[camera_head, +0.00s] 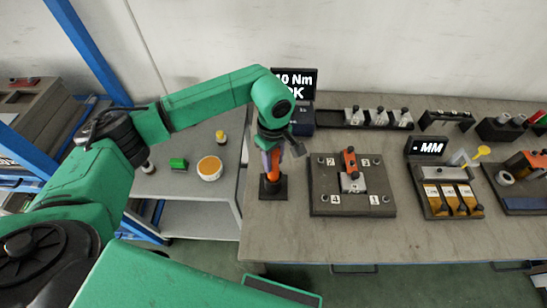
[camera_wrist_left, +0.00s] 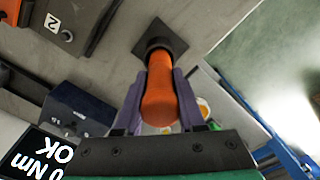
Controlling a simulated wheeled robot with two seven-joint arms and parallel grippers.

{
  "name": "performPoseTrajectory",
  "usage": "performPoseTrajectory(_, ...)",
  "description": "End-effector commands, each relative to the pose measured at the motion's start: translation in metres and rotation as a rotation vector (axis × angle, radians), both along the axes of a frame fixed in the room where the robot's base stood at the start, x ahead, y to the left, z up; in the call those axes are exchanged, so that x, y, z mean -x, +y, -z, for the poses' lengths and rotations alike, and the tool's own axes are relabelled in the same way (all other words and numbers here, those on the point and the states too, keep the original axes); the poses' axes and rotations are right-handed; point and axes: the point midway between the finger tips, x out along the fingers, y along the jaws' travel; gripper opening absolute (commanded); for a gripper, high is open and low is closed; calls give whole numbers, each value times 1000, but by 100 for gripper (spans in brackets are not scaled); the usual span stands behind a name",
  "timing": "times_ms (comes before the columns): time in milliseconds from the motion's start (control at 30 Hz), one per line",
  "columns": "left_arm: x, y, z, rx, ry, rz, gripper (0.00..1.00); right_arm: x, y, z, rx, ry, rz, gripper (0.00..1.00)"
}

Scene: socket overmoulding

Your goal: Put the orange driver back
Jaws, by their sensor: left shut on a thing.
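The orange driver (camera_head: 276,161) is upright at the left end of the workbench, over a dark square base (camera_head: 281,190). My left gripper (camera_head: 271,152) comes down from above and is shut on it. In the left wrist view, the purple fingers of the left gripper (camera_wrist_left: 160,82) press both sides of the orange driver (camera_wrist_left: 160,98). The driver's far end meets the dark square base (camera_wrist_left: 172,35) there. I cannot tell whether it is fully seated, as its lower tip is hidden. My right gripper is not in view.
A screen reading "10 Nm OK" (camera_head: 303,82) stands close behind the driver. A numbered fixture plate (camera_head: 325,200) with an orange and black clamp lies to its right. A side table (camera_head: 195,190) with small items stands left. The bench front is clear.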

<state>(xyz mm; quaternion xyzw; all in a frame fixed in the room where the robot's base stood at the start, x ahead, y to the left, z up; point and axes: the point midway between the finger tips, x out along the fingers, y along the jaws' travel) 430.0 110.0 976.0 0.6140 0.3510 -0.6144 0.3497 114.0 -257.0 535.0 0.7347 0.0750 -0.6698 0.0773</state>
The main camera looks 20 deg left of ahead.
Motion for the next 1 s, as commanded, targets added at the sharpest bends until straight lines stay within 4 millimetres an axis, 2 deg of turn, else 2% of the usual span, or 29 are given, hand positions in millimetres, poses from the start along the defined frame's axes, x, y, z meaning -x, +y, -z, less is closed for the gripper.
performPoseTrajectory(67,0,0,5,1,0,2,0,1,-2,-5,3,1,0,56)
performPoseTrajectory(400,0,0,12,1,-3,2,0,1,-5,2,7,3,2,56)
performPoseTrajectory(433,0,0,11,0,-2,2,50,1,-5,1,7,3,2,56)
performPoseTrajectory(467,0,0,10,0,-1,2,61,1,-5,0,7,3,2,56)
performPoseTrajectory(500,0,0,10,0,-1,2,68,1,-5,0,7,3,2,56)
performPoseTrajectory(867,0,0,5,0,-2,1,68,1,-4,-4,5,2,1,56)
performPoseTrajectory(1000,-1,0,-16,0,-8,3,68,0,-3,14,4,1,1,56)
